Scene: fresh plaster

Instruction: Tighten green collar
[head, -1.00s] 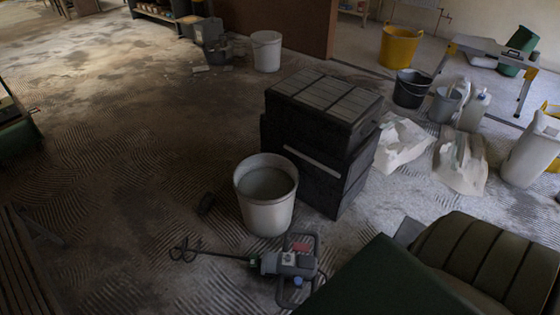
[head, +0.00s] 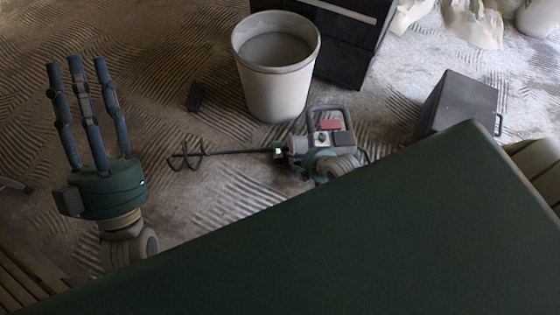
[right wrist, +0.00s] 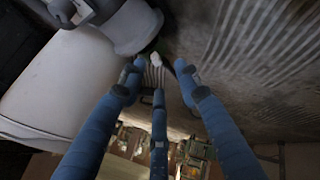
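The green collar (head: 278,152) is a small bright ring where the mixer's dark shaft meets its grey body. The mixer (head: 325,125) lies on the floor, its whisk (head: 186,156) pointing left. My right gripper (head: 320,160) is by the mixer body, mostly hidden in the head view. In the right wrist view, its blue fingers (right wrist: 158,80) are spread, with nothing between them; pale grey housing shows just beyond them. I cannot clearly make out the collar there. My left gripper (head: 82,85) is open and empty, fingers up, left of the whisk.
A whitish bucket (head: 275,85) with grey contents stands just behind the mixer. A black drawer unit (head: 345,55) is behind it. A dark grey box (head: 462,105) stands to the right. A small dark block (head: 195,97) lies left of the bucket. Ridged floor between is clear.

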